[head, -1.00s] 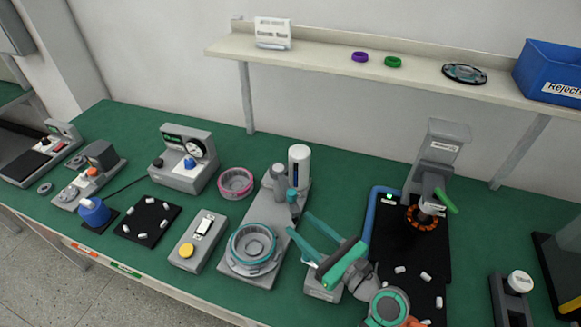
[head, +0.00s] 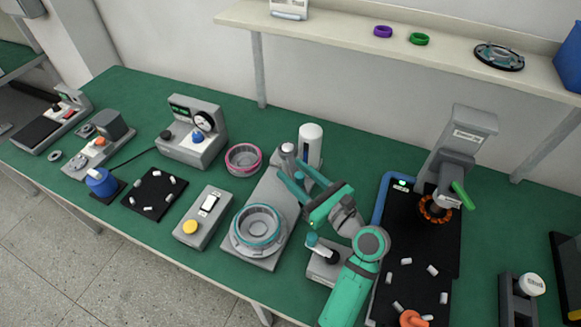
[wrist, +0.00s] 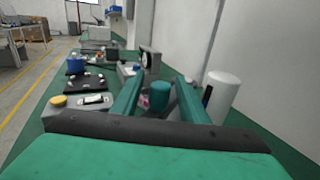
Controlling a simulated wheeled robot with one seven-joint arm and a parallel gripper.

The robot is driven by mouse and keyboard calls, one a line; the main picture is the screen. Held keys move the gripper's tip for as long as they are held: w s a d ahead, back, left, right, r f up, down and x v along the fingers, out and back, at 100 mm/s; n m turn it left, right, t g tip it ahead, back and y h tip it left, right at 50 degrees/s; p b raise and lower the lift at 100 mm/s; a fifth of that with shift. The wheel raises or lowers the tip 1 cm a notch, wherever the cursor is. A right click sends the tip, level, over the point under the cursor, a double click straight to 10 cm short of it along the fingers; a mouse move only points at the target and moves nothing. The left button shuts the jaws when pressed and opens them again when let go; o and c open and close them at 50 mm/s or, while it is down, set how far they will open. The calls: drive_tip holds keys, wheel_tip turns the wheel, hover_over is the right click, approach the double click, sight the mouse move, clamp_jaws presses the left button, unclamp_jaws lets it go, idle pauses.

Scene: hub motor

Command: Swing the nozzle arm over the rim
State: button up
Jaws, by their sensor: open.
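The rim is a grey ring with a teal band (head: 261,221), seated in a grey fixture in the head view. Behind it, a grey post (head: 287,151) of the nozzle arm stands beside a white cylinder (head: 311,145). My gripper (head: 290,173) is open, its teal fingers pointing at the post area and partly hiding the nozzle arm. In the wrist view, a teal cylindrical part (wrist: 160,98), apparently on the nozzle arm, shows between my fingers (wrist: 158,82). The white cylinder (wrist: 222,95) stands to the right of them. I cannot tell whether the fingers touch anything.
A pink-banded ring (head: 243,160) lies behind the fixture. A switch box with a yellow button (head: 203,217) stands to its left. A black mat (head: 425,265) with small white pieces and a grey press (head: 462,150) are on the right. A shelf (head: 350,38) runs above.

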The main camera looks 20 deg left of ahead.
drive_tip(key=shift+x, duration=1.1)
clamp_jaws()
drive_tip(key=shift+a, duration=0.1)
